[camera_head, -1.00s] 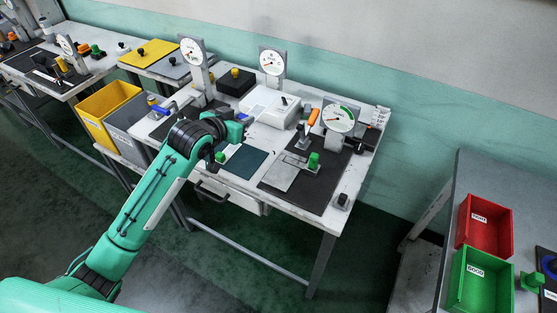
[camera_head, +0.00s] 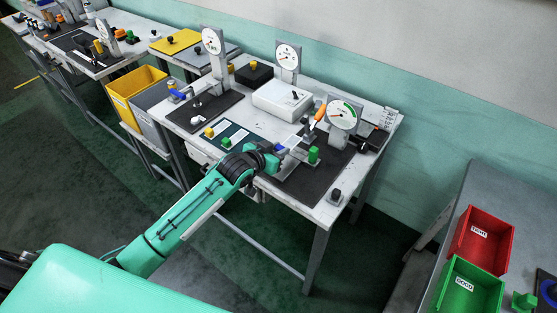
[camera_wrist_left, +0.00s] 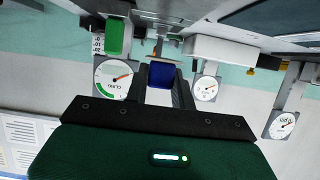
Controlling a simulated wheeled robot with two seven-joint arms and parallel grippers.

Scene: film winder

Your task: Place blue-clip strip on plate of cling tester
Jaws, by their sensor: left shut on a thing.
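My left gripper (camera_head: 272,150) is shut on the blue clip (camera_head: 281,150). In the left wrist view the blue clip (camera_wrist_left: 160,75) sits between the two dark fingers; its strip cannot be made out. The gripper is at the left side of the cling tester, which has a round dial with a green arc (camera_head: 343,114), a dark base (camera_head: 312,183) and a green block (camera_head: 314,154). The tester's pale plate (camera_head: 292,161) is partly hidden by the gripper. In the wrist view the dial (camera_wrist_left: 115,79) reads CLING, with the green block (camera_wrist_left: 114,37) above it. My right gripper is not in view.
A dark mat (camera_head: 238,132) with yellow (camera_head: 209,132) and green (camera_head: 226,142) clips lies left of the gripper. A white box (camera_head: 282,98) and other dial gauges stand behind. An orange handle (camera_head: 320,113) is beside the tester. Red (camera_head: 486,240) and green (camera_head: 470,288) bins stand at right.

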